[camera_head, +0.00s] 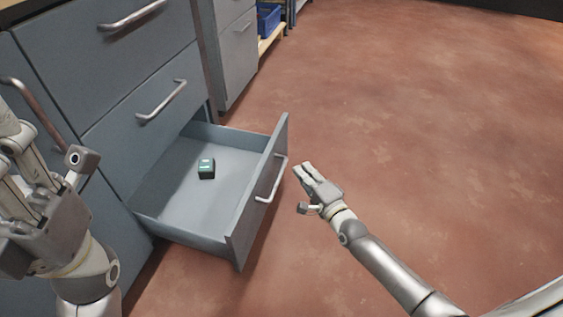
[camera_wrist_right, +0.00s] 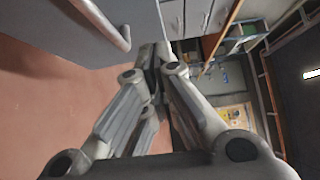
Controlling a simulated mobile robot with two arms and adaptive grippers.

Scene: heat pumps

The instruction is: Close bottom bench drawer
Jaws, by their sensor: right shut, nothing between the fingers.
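The bottom bench drawer (camera_head: 255,200) is pulled out from the grey bench and stands open in the head view. Its metal bar handle (camera_head: 272,180) is on the front panel's right face, and it also shows large at the top left of the right wrist view (camera_wrist_right: 100,22). A small dark green box (camera_head: 206,168) lies inside the drawer. My right gripper (camera_head: 306,172) is shut and empty, just right of the drawer front, apart from the handle. My left gripper (camera_head: 40,160) is at the left edge, in front of the bench; its fingertips are not clear.
Two shut drawers with bar handles (camera_head: 162,101) sit above the open one. A grey cabinet (camera_head: 237,55) and a blue bin (camera_head: 268,20) on a wooden shelf stand farther back. The reddish floor (camera_head: 420,120) to the right is clear.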

